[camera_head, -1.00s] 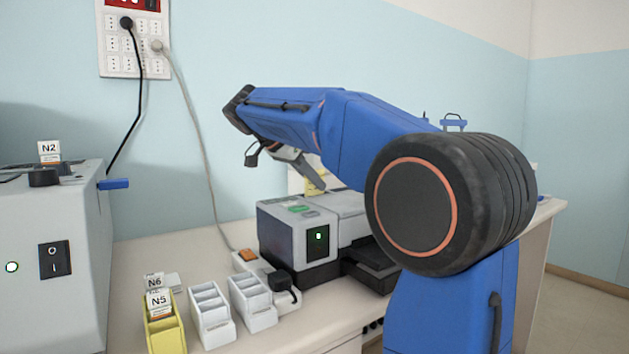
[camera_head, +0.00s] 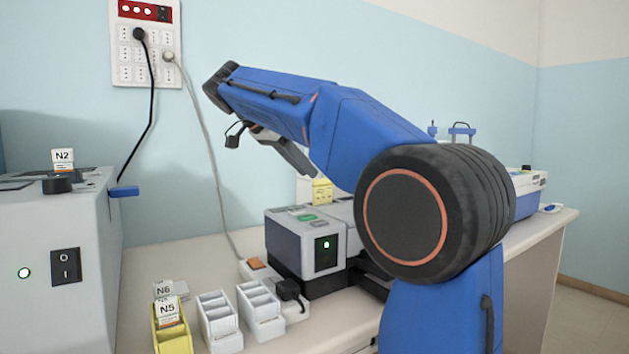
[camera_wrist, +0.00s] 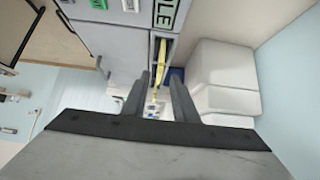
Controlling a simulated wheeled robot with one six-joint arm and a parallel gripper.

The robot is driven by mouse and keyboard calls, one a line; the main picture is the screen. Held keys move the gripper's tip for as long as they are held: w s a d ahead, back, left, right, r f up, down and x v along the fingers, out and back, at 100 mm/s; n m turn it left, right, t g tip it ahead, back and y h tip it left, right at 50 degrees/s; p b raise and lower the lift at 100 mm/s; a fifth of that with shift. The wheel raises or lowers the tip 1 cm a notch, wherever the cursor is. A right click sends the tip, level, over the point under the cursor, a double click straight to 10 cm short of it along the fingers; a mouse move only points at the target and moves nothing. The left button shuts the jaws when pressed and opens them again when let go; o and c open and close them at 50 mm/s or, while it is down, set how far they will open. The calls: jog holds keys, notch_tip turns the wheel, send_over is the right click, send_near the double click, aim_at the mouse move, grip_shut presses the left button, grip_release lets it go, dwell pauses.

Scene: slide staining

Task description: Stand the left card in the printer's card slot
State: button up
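My gripper (camera_wrist: 158,80) shows in the wrist view with its two dark fingers apart and nothing clearly held between them. In the head view it points down and right above the back of the printer (camera_head: 290,221), partly hidden by my arm. A small yellow piece with fine print (camera_head: 321,191) stands just below the fingers. In the wrist view a thin yellow strip (camera_wrist: 160,58) lies beyond the fingertips, beside the grey printer body (camera_wrist: 105,38); its seating is unclear. Cards N6 (camera_head: 163,288) and N5 (camera_head: 168,312) stand in a yellow holder (camera_head: 174,340).
Two white empty racks (camera_head: 219,322) stand right of the yellow holder. A grey machine (camera_head: 60,225) at left bears a card N2 (camera_head: 63,160). A power strip (camera_head: 256,266) with a black plug lies before the printer. White blocks (camera_wrist: 224,75) sit close by the fingers.

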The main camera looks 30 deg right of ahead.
jog(key=shift+v, duration=1.65)
